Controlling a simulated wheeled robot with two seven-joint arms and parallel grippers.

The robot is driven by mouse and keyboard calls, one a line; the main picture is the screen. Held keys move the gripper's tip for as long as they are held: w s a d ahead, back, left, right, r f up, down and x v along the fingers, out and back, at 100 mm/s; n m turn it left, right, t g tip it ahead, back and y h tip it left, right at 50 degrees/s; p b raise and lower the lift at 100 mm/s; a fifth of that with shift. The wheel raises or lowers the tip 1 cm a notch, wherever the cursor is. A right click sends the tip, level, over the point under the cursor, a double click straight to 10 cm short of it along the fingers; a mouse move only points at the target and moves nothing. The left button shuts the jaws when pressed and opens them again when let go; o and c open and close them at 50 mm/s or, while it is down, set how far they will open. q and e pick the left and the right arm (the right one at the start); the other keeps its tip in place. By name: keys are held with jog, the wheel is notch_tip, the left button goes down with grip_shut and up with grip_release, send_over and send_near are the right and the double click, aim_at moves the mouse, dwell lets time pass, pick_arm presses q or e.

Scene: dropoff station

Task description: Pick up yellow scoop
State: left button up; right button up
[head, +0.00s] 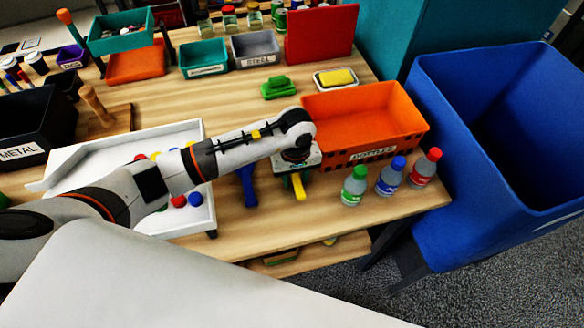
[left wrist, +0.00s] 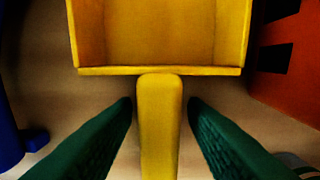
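The yellow scoop (head: 299,188) lies on the wooden table in front of the orange bottles crate, its handle pointing toward the table's front edge. In the left wrist view the scoop (left wrist: 160,38) shows its wide tray at the top and its handle running down the middle. My left gripper (left wrist: 160,105) is open, with one green finger on each side of the handle and a gap on both sides. In the head view my left gripper (head: 296,172) is over the scoop and hides most of it. My right gripper is not in view.
A blue scoop-like tool (head: 249,186) lies just left of the gripper. The orange crate (head: 415,130) is close behind and right. Three bottles, green-capped (head: 354,186), blue-capped (head: 391,177) and red-capped (head: 425,168), stand to the right. A white tray (head: 75,160) with balls is at left.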

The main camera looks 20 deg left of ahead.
aim_at(295, 175)
pick_arm(q)
grip_shut()
notch_tip(295, 175, up, 9)
jog(key=b, duration=0.2)
jog(key=shift+b, duration=0.35)
jog(key=shift+r, duration=0.55)
jog(key=shift+c, duration=2.4)
grip_release()
grip_shut()
